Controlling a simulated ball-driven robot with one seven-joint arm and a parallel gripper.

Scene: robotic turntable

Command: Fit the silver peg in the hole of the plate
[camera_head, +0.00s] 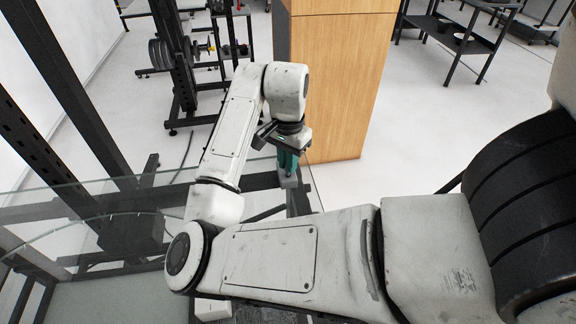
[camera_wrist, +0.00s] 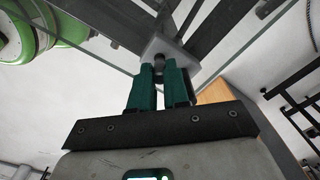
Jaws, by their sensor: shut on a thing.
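My gripper (camera_head: 288,163) points down at the right edge of the glass table in the head view. In the wrist view its two green fingers (camera_wrist: 160,80) are close together, shut on a small dark-looking peg (camera_wrist: 159,64) whose visible end shows between the fingertips. A light grey block, seemingly the plate (camera_wrist: 176,50), lies just past the fingertips in the wrist view. It also shows below the fingers in the head view (camera_head: 291,180). The peg's end overlaps the block in the picture; I cannot tell whether it touches or enters the hole. The hole itself is hidden.
The glass table top (camera_head: 150,195) rests on a dark metal frame. A wooden cabinet (camera_head: 338,80) stands close behind my gripper. A weight rack (camera_head: 185,60) stands at the back left and a black shelf table (camera_head: 455,40) at the back right. Open floor lies right of the cabinet.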

